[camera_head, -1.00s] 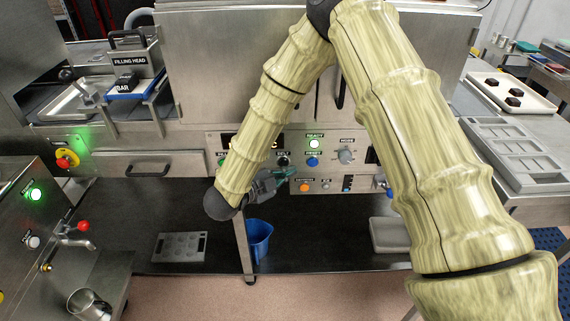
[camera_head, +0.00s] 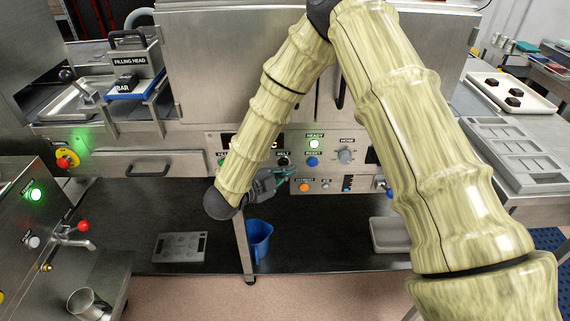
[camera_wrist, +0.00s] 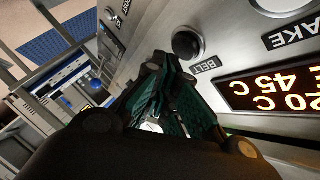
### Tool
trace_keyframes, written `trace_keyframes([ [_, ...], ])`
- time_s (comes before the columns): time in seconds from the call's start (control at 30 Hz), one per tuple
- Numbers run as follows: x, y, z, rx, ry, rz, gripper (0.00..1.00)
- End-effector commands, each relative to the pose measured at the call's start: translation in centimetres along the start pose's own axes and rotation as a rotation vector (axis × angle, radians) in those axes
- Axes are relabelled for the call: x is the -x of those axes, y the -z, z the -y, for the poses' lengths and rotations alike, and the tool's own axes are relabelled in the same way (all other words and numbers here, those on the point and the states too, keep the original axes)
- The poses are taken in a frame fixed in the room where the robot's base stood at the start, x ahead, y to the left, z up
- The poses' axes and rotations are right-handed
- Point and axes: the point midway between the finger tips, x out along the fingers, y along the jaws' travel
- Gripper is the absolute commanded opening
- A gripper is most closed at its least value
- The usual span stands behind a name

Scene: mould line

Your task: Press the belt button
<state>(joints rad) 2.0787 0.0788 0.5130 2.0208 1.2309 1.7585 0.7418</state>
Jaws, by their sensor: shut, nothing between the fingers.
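The belt button (camera_head: 283,161) is a round black knob on the front control panel, with a BELT label above it. In the wrist view the belt button (camera_wrist: 187,45) shows large in its metal ring, the BELT label beside it. My gripper (camera_head: 291,172) is shut and empty, its teal fingers just below the button in the head view. In the wrist view my gripper (camera_wrist: 174,72) has its fingertips close to the button's rim. I cannot tell whether they touch the panel. The button's face is not covered in the wrist view.
An orange button (camera_head: 304,188) is on a lower panel. A display (camera_wrist: 275,90) is near the fingers. A blue bucket (camera_head: 258,240) stands below.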

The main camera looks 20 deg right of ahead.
Motion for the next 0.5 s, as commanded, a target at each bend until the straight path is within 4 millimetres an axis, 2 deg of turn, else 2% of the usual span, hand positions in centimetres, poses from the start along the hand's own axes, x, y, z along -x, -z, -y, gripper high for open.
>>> trace_keyframes([
  [0.5, -0.48, -0.39, 0.43, 0.0, 0.0, 0.0, 0.0],
])
